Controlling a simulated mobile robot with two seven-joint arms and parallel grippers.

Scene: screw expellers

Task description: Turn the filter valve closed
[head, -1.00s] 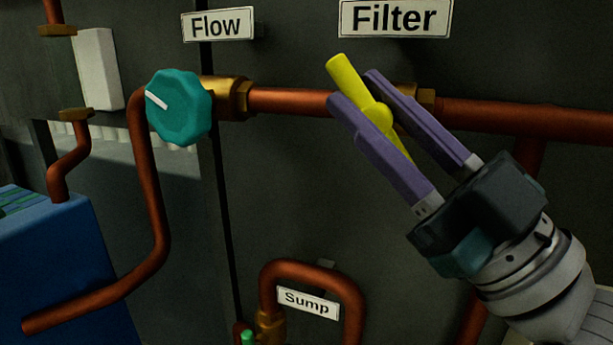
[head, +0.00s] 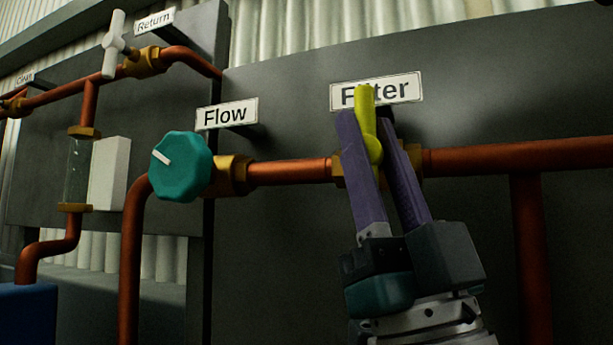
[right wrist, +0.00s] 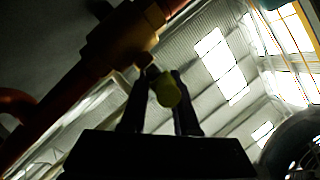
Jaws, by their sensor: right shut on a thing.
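The filter valve's yellow handle (head: 365,105) is below and in front of the Filter sign (head: 403,89) in the head view. It stands close to upright, across the copper pipe. My right gripper (head: 368,132) is shut on the handle, with one purple finger on each side of it; the fingers hide its lower part. In the right wrist view the handle's end (right wrist: 167,90) shows between my dark fingers, near the brass valve body (right wrist: 122,38). My left gripper is not in view.
A teal Flow knob (head: 181,166) sits on the same pipe (head: 290,172) to the left, under the Flow sign (head: 227,114). A white-handled Return valve (head: 115,45) is at upper left. A vertical pipe (head: 529,255) drops at right.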

